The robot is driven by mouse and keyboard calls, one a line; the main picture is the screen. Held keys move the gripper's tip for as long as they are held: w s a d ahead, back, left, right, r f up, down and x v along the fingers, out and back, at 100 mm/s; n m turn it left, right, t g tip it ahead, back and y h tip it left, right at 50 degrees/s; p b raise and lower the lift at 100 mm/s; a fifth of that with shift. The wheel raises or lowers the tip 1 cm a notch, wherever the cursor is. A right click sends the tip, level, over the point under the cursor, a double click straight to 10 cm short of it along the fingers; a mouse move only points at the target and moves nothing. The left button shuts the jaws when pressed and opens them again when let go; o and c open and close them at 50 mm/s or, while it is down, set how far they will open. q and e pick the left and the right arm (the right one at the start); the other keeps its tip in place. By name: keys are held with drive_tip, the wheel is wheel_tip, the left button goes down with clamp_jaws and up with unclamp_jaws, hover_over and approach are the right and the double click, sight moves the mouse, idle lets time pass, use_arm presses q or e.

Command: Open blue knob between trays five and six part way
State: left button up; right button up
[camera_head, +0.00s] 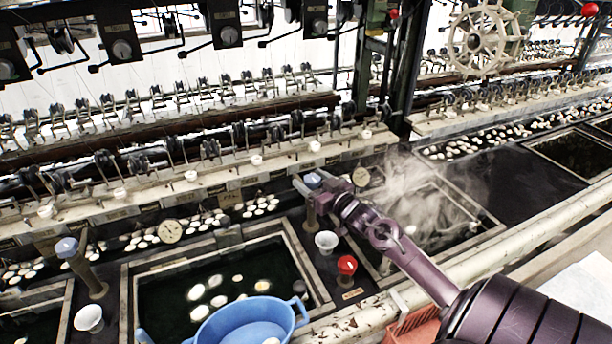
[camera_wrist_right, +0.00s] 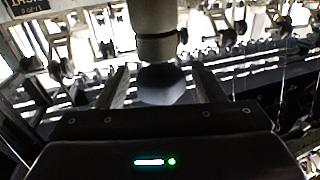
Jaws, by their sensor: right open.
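A blue knob (camera_head: 312,181) tops an upright post between two basins, left of the steaming one. In the right wrist view, the dark blue-grey knob (camera_wrist_right: 163,86) sits between the fingers, with its pale post beside it. My right gripper (camera_head: 315,185) reaches in from the lower right. Its fingers (camera_wrist_right: 160,92) are open on either side of the knob, with small gaps showing in the wrist view. Tray numbers are not readable. A second blue knob (camera_head: 67,247) stands farther left. My left gripper is not in view.
A red knob (camera_head: 347,265) and a white cup (camera_head: 327,242) stand close below the gripper. A blue tub (camera_head: 248,322) sits over the near basin's front edge. Steam (camera_head: 425,200) rises over the right basin. Reeling machinery (camera_head: 210,150) runs behind.

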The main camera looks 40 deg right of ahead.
drive_tip(key=shift+w, duration=1.15)
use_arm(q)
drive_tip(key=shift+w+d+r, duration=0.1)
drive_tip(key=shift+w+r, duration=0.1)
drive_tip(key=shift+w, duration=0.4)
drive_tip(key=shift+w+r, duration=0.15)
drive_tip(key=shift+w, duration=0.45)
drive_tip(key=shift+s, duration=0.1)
use_arm(e)
drive_tip(key=shift+c, duration=1.4)
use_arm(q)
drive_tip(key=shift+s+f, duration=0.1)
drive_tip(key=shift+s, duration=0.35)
use_arm(e)
drive_tip(key=c, duration=0.7)
